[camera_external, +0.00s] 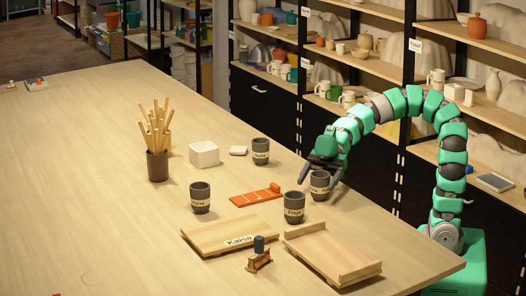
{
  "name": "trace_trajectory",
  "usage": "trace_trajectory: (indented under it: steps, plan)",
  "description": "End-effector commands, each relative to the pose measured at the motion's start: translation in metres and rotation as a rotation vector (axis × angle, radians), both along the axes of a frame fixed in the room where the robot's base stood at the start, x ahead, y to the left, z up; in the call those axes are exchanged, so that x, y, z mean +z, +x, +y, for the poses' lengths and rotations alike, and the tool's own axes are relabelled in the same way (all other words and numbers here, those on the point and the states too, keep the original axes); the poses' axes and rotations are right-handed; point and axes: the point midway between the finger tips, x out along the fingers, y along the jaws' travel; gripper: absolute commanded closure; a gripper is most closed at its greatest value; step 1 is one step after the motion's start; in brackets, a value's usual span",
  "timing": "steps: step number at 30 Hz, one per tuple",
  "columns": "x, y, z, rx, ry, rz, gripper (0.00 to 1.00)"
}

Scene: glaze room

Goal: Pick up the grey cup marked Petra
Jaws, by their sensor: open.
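Several dark grey cups with pale name bands stand on the wooden table. One cup (319,186) is at the right, directly at my gripper (320,178). My gripper is open, pointing down, with its fingers at either side of this cup's upper part; I cannot tell whether they touch it. A second cup (294,208) stands just in front and to the left. A third cup (200,198) is farther left, and another cup (261,152) is at the back. The names on the bands are too small to read surely, so I cannot tell which says Petra.
An orange rack (252,196) lies between the cups. A wooden board marked Kaisa (215,236), a wooden tray (325,250) and a small stamp-like thing (259,260) are in front. A pot of sticks (157,165) and a white box (204,154) stand at the left.

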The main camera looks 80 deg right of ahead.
Motion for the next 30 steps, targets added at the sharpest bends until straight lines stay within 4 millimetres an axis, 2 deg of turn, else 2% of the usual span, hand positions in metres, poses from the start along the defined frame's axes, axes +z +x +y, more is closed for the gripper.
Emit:
trace_trajectory:
  steps: [1, 6, 7, 20, 30]
  plan:
    - [0.000, 0.000, 0.000, 0.000, 0.000, 0.000, 0.22]
    - [0.000, 0.000, 0.000, -0.001, 0.000, 0.000, 0.69]
    - [0.000, 0.000, 0.000, -0.001, 0.000, 0.000, 0.73]
    - [0.006, 0.000, 0.000, -0.001, 0.000, -0.001, 0.73]
    - [0.041, 0.000, -0.001, -0.004, 0.001, -0.005, 0.73]
